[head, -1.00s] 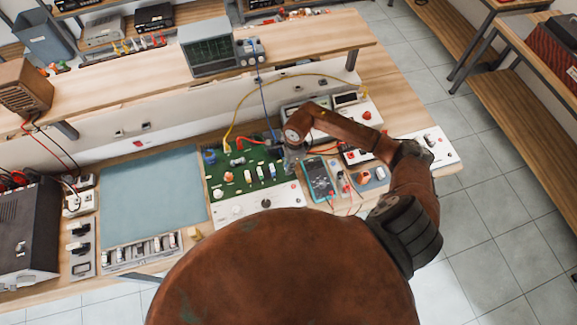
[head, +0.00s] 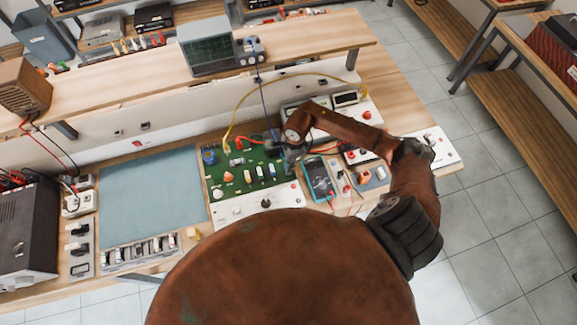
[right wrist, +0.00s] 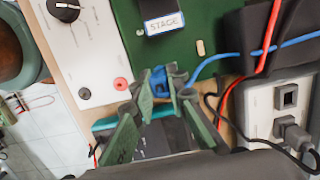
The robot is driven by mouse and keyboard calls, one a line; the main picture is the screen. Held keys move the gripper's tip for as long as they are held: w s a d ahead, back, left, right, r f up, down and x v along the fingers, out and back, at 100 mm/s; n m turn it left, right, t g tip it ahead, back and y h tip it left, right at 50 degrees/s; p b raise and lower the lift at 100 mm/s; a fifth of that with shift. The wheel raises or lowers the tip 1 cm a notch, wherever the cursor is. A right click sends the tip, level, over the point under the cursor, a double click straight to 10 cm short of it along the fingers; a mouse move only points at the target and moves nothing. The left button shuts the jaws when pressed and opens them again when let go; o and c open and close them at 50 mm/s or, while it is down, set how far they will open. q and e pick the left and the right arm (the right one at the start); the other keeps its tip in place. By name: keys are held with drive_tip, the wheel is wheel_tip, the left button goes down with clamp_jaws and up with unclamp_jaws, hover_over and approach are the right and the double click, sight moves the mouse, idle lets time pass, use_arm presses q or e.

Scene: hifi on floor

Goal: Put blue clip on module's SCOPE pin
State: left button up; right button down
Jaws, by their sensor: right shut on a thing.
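The module is a green board (head: 236,183) with a white front panel (head: 230,211) on the bench. The green board also shows in the right wrist view (right wrist: 205,20). My right gripper (right wrist: 160,90) is shut on the blue clip (right wrist: 158,79), close to the board's edge next to the white panel. A blue lead (right wrist: 215,58) runs from the clip to the right. In the head view my right gripper (head: 290,158) is at the board's right end, and the clip is hidden there. I cannot make out the SCOPE pin. My left gripper is not in view.
A block labelled STAGE (right wrist: 164,18), a red jack (right wrist: 121,84) and a black cased part (right wrist: 265,40) are close to the gripper. A teal multimeter (head: 319,178) lies right of the board. A blue-grey mat (head: 150,195) is clear. The oscilloscope (head: 208,48) stands on the shelf.

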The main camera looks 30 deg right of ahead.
drive_tip(key=shift+f+b, duration=0.65)
drive_tip(key=shift+f, duration=0.1)
idle(0.5)
drive_tip(key=c, duration=1.8)
unclamp_jaws()
drive_tip(key=shift+r, duration=0.1)
drive_tip(key=r, duration=0.4)
drive_tip(key=d+r, duration=0.1)
drive_tip(key=r, duration=0.6)
drive_tip(key=shift+s+d+r, duration=0.2)
drive_tip(key=shift+r, duration=0.2)
